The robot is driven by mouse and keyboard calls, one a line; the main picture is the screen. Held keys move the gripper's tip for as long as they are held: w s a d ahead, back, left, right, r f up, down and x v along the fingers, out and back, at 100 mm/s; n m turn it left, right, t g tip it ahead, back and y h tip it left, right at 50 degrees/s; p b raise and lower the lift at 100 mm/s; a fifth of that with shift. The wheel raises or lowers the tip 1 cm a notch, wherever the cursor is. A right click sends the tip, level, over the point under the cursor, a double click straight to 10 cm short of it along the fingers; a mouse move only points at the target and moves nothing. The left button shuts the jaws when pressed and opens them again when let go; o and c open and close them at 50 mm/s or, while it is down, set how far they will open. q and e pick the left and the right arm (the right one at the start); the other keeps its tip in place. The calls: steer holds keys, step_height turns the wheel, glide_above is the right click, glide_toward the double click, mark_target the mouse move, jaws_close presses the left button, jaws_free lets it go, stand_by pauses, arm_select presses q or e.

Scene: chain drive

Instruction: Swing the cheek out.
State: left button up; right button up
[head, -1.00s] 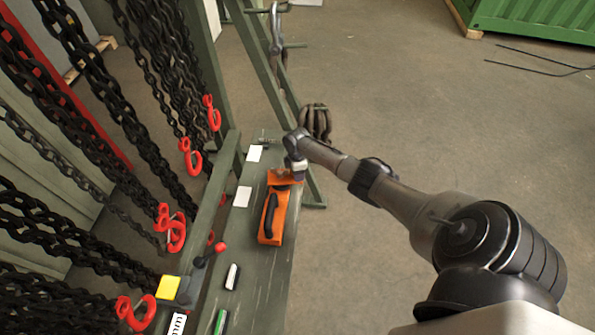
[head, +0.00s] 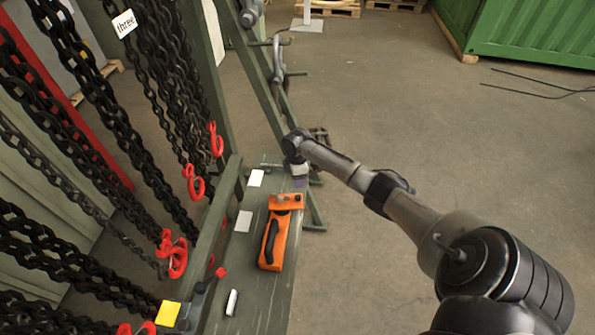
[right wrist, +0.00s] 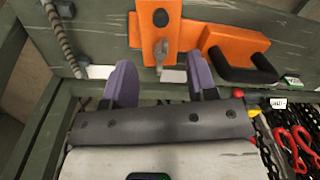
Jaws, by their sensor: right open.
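An orange tool (head: 276,240) with a black handle lies on the green bench. Its far end is an orange block with a dark round spot and a small grey metal piece. In the right wrist view the block (right wrist: 180,30) has this grey metal piece (right wrist: 161,52) hanging at its near edge. I cannot tell for sure which part is the cheek. My right gripper (head: 300,181) is just beyond the tool's far end. In the right wrist view its purple fingers (right wrist: 161,82) are wide apart, with the grey piece in line with the gap. My left gripper is not in view.
White cards (head: 244,221) and a white marker (head: 232,302) lie on the bench (head: 262,310). Black chains (head: 120,110) with red hooks (head: 195,182) hang at the left. A green frame post (head: 262,75) stands behind. Open floor lies to the right.

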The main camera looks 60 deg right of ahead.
steer(key=shift+r, duration=1.1)
